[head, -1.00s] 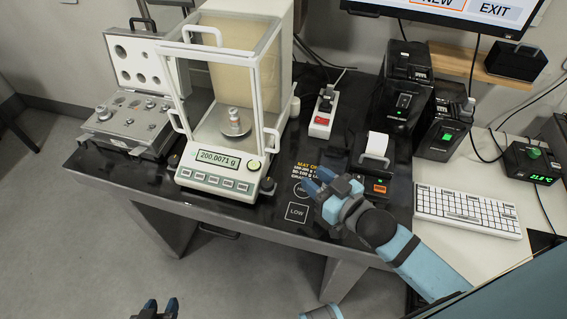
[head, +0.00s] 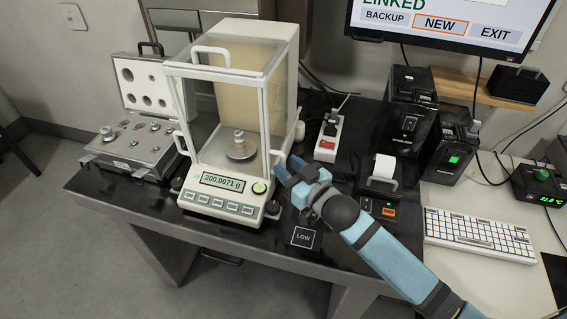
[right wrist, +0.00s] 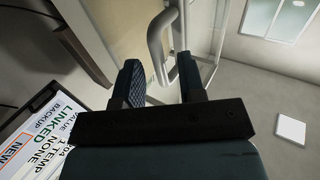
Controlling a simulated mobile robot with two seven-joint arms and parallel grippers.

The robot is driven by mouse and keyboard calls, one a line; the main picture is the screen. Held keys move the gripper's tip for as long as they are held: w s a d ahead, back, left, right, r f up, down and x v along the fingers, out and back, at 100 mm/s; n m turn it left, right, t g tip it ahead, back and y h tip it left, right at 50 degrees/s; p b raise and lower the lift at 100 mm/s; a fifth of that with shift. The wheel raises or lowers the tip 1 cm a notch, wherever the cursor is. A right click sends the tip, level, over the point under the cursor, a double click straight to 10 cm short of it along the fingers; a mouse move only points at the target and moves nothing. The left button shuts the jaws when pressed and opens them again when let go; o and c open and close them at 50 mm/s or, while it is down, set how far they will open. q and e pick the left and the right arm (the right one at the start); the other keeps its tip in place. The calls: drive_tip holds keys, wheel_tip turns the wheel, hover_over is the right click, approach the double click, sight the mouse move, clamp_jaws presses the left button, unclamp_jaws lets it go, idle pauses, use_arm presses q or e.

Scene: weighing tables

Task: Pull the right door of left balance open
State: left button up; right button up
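The left balance (head: 222,193) stands on the dark table, with a glass draft shield and a display reading 200.0071 g. A small metal weight (head: 239,141) stands on its pan. The right door appears closed; its white bar handle (head: 275,164) is on the shield's right side. My right gripper (head: 287,170) is at that handle. In the right wrist view the fingers (right wrist: 160,76) are open, and the curved handle (right wrist: 155,42) lies just ahead of and partly between the fingertips. I cannot tell whether they touch. My left gripper is not in view.
An open case of weights (head: 135,150) lies left of the balance. A power strip (head: 331,135), a small printer (head: 380,182) and black boxes (head: 405,118) stand to the right. A keyboard (head: 478,237) lies on the pale table. A monitor (head: 450,25) hangs behind.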

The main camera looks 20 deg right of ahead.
sight(285, 126)
drive_tip(key=shift+x, duration=1)
drive_tip(key=shift+c, duration=0.2)
clamp_jaws()
drive_tip(key=shift+w+d, duration=0.15)
drive_tip(key=w+d, duration=0.2)
drive_tip(key=w, duration=0.1)
drive_tip(key=w+d+p, duration=0.1)
drive_tip(key=w+d, duration=0.1)
drive_tip(key=w+d+p, duration=0.1)
drive_tip(key=w+d, duration=0.1)
drive_tip(key=w, duration=0.1)
drive_tip(key=shift+w, duration=0.5)
drive_tip(key=shift+o, duration=0.2)
unclamp_jaws()
